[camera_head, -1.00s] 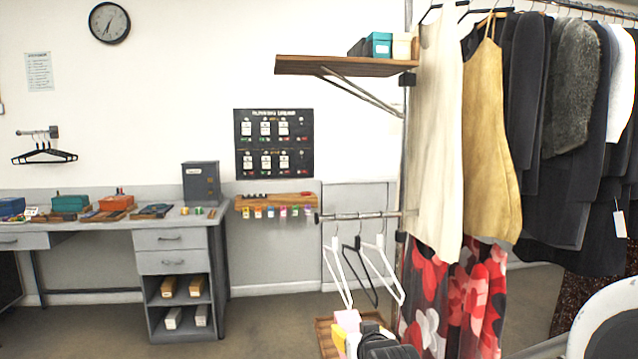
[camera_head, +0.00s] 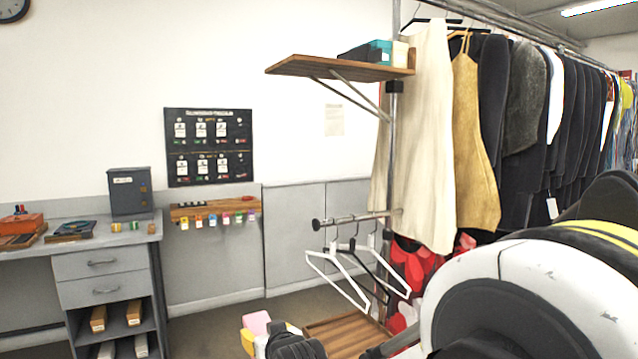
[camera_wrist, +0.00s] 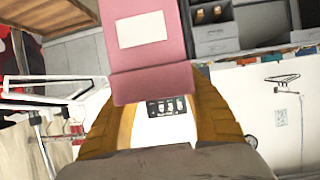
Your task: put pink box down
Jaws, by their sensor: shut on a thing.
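The pink box (camera_head: 257,322) shows at the bottom of the head view, low in front of the grey desk area. My gripper (camera_head: 262,338) is beside it, with yellow and dark parts visible. In the wrist view the pink box (camera_wrist: 148,50) carries a white label and sits between the two yellow-brown fingers of my gripper (camera_wrist: 160,108). The gripper is shut on the box and holds it off any surface that I can see. The box's far end is cut off by the top edge of the wrist view.
A low wooden tray or shelf (camera_head: 348,338) lies right of the box, under white and black hangers (camera_head: 345,265) on a rail. A wooden wall shelf (camera_head: 335,69) holds boxes above. A grey desk (camera_head: 98,265) stands left. Garments (camera_head: 470,140) hang at right.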

